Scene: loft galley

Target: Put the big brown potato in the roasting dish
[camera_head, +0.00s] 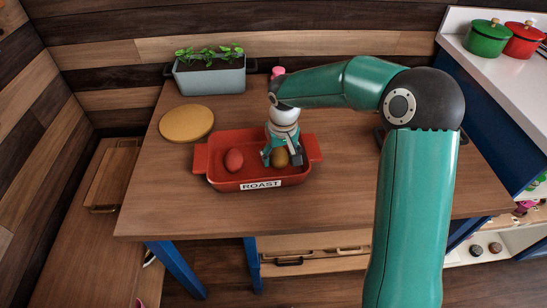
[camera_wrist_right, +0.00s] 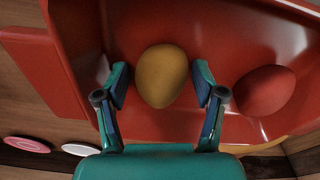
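The big brown potato (camera_head: 280,158) lies in the red roasting dish (camera_head: 262,183) labelled ROAST, in its right part. My right gripper (camera_head: 282,154) points down into the dish with its fingers on either side of the potato. In the right wrist view the yellow-brown potato (camera_wrist_right: 162,76) sits between the two fingertips (camera_wrist_right: 161,86), with a small gap on each side, so the gripper is open. A reddish potato (camera_head: 234,160) lies in the dish's left part; it also shows in the wrist view (camera_wrist_right: 265,91). My left gripper is not in view.
The dish stands on a wooden table (camera_head: 170,205). A round yellow board (camera_head: 186,123) lies at its left, and a grey planter (camera_head: 209,79) stands behind. A white counter with green (camera_head: 487,38) and red (camera_head: 523,40) pots is at far right. The table's front left is clear.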

